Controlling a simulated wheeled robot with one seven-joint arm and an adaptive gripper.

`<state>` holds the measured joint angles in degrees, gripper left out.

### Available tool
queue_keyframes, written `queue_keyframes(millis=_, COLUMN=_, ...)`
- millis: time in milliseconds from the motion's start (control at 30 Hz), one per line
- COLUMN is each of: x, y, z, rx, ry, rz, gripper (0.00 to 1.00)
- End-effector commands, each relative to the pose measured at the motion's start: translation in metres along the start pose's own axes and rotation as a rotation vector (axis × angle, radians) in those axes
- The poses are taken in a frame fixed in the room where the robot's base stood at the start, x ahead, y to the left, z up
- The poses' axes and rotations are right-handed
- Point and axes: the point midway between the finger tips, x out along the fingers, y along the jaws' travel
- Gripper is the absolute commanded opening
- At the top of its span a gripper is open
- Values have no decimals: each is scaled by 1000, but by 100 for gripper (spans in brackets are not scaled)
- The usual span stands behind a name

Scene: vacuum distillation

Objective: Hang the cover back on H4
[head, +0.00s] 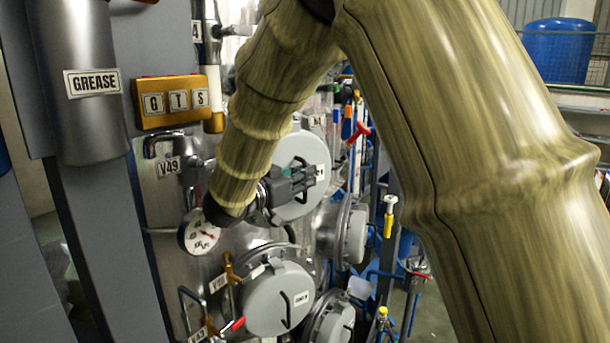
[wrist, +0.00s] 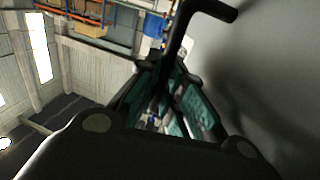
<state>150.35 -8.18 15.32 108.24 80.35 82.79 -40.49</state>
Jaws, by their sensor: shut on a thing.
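My gripper (head: 296,184) is shut on the dark handle of a round grey cover (head: 302,152), which carries a white label too small to read. The cover faces outward in front of the metal panel. I cannot tell whether it touches a mount behind it. In the wrist view, the bent black handle (wrist: 181,38) runs down between the teal-padded fingers of my gripper (wrist: 168,95). The cover's grey face (wrist: 275,75) fills the right side there. My arm and gripper hide part of the cover in the head view. I cannot make out an H4 label.
Below are another round grey cover (head: 278,300) and a lower one (head: 335,325); a flanged one (head: 354,235) is at right. A pressure gauge (head: 199,232), a yellow GTS box (head: 172,101) and a GREASE cylinder (head: 85,125) stand left. Valves and pipes crowd the right.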

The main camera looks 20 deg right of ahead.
Motion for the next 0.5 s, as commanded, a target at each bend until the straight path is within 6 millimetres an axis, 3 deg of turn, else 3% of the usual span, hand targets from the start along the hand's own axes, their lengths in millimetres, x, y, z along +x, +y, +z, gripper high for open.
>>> queue_keyframes(millis=433, x=0, y=0, z=2, rx=1, ry=1, rz=0, gripper=0)
queue_keyframes(millis=500, x=0, y=0, z=2, rx=1, ry=1, rz=0, gripper=18)
